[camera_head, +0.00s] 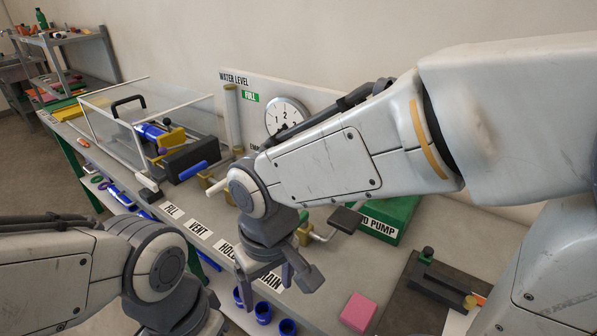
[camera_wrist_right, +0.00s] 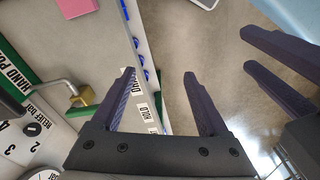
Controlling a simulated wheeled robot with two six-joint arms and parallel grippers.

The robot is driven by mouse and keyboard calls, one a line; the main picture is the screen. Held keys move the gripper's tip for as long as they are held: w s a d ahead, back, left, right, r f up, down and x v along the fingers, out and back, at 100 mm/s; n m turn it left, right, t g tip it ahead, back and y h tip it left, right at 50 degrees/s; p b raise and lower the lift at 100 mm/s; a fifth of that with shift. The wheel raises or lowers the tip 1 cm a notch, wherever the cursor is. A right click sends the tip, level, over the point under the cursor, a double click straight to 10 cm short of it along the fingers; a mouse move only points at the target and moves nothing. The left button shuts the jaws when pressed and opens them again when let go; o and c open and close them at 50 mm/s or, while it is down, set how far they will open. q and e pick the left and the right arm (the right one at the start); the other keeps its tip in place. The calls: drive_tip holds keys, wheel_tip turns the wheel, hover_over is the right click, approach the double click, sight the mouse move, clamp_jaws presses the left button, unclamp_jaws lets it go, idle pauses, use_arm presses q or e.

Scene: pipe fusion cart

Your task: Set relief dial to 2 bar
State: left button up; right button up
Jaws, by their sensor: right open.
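The relief dial's printed scale (camera_wrist_right: 22,140), with the numbers 2, 3 and 4 and part of the word RELIEF, shows at the lower left of the right wrist view. Its setting cannot be read there, and in the head view my right arm hides this area. My right gripper (camera_head: 287,277) hangs over the front edge of the bench, open and empty; its two fingers (camera_wrist_right: 160,76) stand apart in the wrist view, away from the dial scale. My left arm enters at the lower left of the head view, its gripper cut off; its fingers (camera_wrist_right: 248,52) show apart and empty in the wrist view.
A round gauge (camera_head: 286,114) stands on the back panel. The green hand pump (camera_head: 395,215), a pink block (camera_head: 358,312) and a dark tray (camera_head: 412,300) are on the right. A clear case (camera_head: 105,120) stands on the left.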

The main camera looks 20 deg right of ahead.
drive_tip(key=w+d+r+m+t+h+p, duration=0.1)
drive_tip(key=w+d+r+m, duration=0.15)
drive_tip(key=w, duration=0.45)
drive_tip(key=w+d+r+m+p, duration=0.1)
drive_tip(key=w+d+m, duration=0.15)
drive_tip(key=w, duration=0.45)
drive_tip(key=w+d+m+h+p, duration=0.25)
drive_tip(key=w+d+m, duration=0.65)
drive_tip(key=w+d, duration=0.55)
drive_tip(key=shift+t+h, duration=0.25)
drive_tip(key=shift+t, duration=0.25)
drive_tip(key=x, duration=0.3)
drive_tip(key=w+p+x, duration=0.1)
drive_tip(key=x, duration=0.3)
drive_tip(key=w+x, duration=0.1)
drive_tip(key=x, duration=0.3)
drive_tip(key=shift+a+r+p, duration=0.15)
drive_tip(key=shift+r+p, duration=0.05)
drive_tip(key=shift+p, duration=0.1)
clamp_jaws()
